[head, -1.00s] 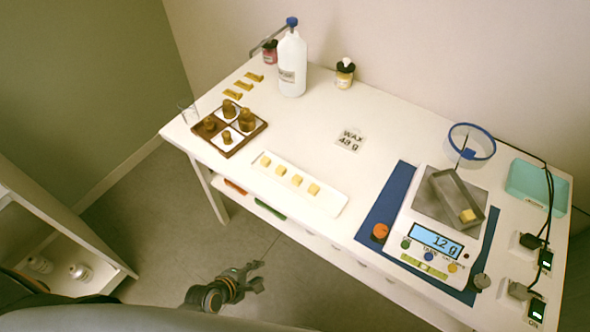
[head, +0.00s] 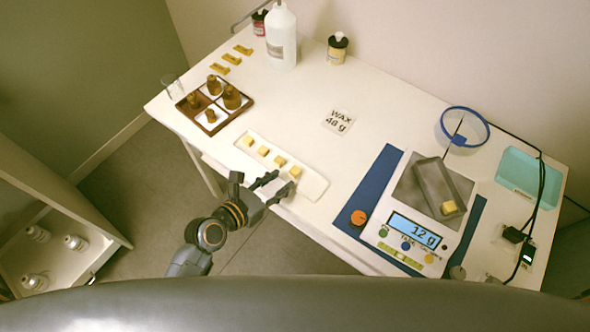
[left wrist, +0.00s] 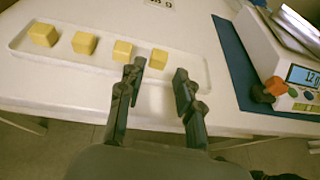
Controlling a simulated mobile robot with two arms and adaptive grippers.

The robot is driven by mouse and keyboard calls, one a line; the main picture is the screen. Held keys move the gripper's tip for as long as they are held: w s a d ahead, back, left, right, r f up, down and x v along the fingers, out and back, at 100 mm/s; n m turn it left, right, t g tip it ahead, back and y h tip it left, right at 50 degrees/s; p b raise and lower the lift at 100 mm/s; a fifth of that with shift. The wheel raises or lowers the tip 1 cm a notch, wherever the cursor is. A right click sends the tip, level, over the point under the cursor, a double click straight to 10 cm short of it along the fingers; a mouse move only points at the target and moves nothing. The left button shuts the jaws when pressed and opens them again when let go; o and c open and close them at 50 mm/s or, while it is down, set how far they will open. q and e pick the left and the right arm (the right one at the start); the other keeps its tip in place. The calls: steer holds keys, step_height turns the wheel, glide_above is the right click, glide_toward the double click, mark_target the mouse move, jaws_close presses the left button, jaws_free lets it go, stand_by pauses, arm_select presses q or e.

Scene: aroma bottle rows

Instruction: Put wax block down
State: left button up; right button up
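Several yellow wax blocks sit in a row on a long white tray (head: 313,187); the one at the right end (head: 295,171) is nearest my left gripper (head: 276,188). In the left wrist view that end block (left wrist: 158,59) shows just beyond and between the fingertips (left wrist: 159,78), untouched. My left gripper is open and empty at the tray's front edge. Another wax block (head: 448,208) lies in a grey tray (head: 432,180) on the scale (head: 412,228), whose display reads 12. My right gripper is not in view.
A blue mat (head: 372,190) lies under the scale, with an orange knob (head: 358,217) beside it. A card (head: 338,121) reads "WAX 48 g". A brown bottle tray (head: 222,124) stands left.

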mark_target(293, 172)
arm_select(q)
steer(key=shift+w+d+f, duration=0.2)
steer(key=shift+w+d, duration=0.15)
steer(key=shift+w, duration=0.1)
steer(key=x, duration=0.4)
steer(key=shift+w+d+f, duration=0.15)
steer(key=shift+w, duration=0.15)
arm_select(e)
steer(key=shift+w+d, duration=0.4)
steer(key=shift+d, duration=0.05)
arm_select(q)
steer(key=shift+s, duration=0.1)
steer(key=c, duration=0.6)
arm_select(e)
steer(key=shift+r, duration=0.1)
